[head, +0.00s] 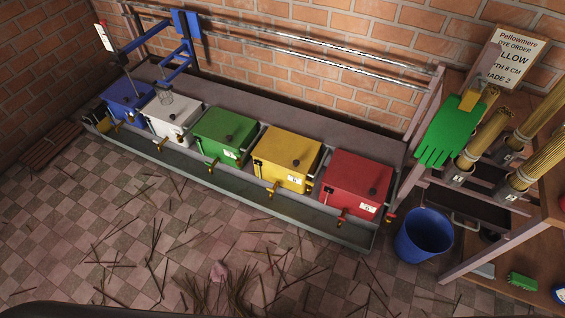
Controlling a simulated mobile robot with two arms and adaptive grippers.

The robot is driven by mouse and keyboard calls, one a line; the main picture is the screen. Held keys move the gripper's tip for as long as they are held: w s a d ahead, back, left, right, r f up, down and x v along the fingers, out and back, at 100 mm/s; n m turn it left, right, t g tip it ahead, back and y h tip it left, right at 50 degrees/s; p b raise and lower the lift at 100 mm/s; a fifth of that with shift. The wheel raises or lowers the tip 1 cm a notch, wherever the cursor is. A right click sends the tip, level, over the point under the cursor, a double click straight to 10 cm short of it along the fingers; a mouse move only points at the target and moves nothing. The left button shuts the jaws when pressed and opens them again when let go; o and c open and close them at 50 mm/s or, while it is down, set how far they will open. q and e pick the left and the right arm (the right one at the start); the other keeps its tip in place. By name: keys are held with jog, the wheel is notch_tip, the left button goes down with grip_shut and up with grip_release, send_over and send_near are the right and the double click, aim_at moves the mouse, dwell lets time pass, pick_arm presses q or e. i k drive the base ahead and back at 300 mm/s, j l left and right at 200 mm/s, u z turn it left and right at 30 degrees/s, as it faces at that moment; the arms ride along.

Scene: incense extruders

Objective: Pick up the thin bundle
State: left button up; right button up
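Several bundles of yellowish sticks lean at the far right of the head view, with small grey number tags at their lower ends. The left bundle (483,140) looks the slimmest, so it may be the thin bundle. A thicker bundle (535,168) is to its right, and another bundle (545,108) is above that one, cut off by the right edge. The tag numbers are too small to read surely. Neither of my grippers is in view.
A green glove (447,138) hangs just left of the bundles, below a sign (508,60). A blue bucket (424,236) stands on the floor below. A row of coloured boxes, including a red box (352,184), lines the wall. Loose sticks litter the tiled floor (130,215).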

aim_at(501, 117)
jog(key=l+z, duration=0.1)
jog(key=z, duration=0.75)
jog(key=l+z, duration=0.15)
jog(key=z, duration=0.3)
jog(key=i+u, duration=0.1)
jog(key=u, duration=0.3)
